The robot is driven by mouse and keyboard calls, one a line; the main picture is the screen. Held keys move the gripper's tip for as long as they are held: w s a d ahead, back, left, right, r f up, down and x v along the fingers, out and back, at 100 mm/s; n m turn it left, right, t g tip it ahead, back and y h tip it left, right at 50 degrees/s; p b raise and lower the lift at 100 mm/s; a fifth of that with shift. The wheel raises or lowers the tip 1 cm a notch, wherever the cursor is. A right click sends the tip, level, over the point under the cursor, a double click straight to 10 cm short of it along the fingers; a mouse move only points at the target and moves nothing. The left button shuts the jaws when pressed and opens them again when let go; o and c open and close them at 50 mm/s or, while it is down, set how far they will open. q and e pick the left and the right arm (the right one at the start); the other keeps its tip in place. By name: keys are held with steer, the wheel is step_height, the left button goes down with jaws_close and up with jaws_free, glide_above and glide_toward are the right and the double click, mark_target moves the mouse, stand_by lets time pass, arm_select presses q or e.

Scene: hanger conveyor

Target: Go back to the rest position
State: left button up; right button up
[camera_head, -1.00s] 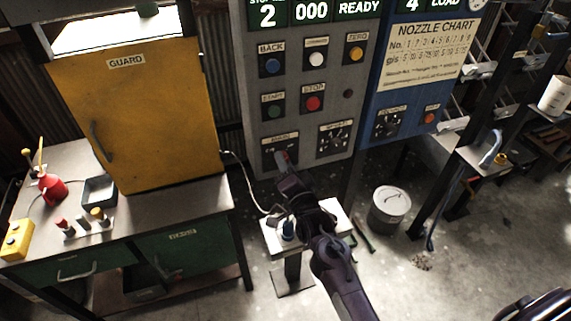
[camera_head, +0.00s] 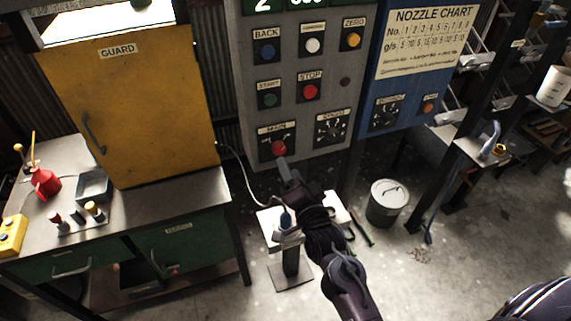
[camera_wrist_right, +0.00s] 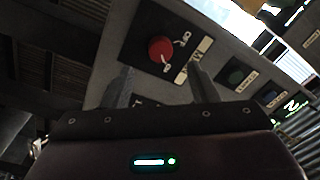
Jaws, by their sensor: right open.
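My right gripper (camera_head: 287,170) points up at the grey control panel (camera_head: 297,50), just below the red MAIN knob (camera_head: 279,148). In the right wrist view the two fingers of my right gripper (camera_wrist_right: 160,88) stand apart with nothing between them. The red knob (camera_wrist_right: 161,49) shows beyond the fingertips, with a visible gap. My left gripper is not in view. At the lower right edge a dark rounded part of my own body shows.
A small white stand (camera_head: 267,220) is beside my right arm, with a metal bin (camera_head: 387,203) to its right. The yellow GUARD door (camera_head: 125,105) stands on a bench (camera_head: 180,195) at left. A blue panel (camera_head: 405,90) adjoins the grey one.

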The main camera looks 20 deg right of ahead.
steer(key=shift+s, duration=0.75)
steer(key=s+a+f+n+g, duration=0.1)
steer(key=s+f+n+g, duration=0.2)
steer(key=f, duration=0.9)
steer(key=s+a+f+n+g+y+b, duration=0.1)
steer(key=s+f+n+g, duration=0.3)
steer(key=f, duration=0.9)
steer(key=s+a+f+g, duration=0.15)
steer(key=s+f, duration=0.35)
steer(key=f, duration=0.7)
steer(key=s+d+f+n+g, duration=0.2)
steer(key=s+f, duration=0.4)
steer(key=s, duration=0.4)
steer(key=s+d+f+n+g+h, duration=0.1)
steer(key=s+d+f+n+g, duration=0.1)
steer(key=s+d+f+g, duration=0.2)
steer(key=s+d+f+n+g, duration=0.2)
steer(key=s+f, duration=0.8)
steer(key=s, duration=0.6)
steer(key=shift+d+g+h+b, duration=0.3)
steer(key=shift+d+g+b, duration=0.15)
steer(key=shift+g, duration=0.2)
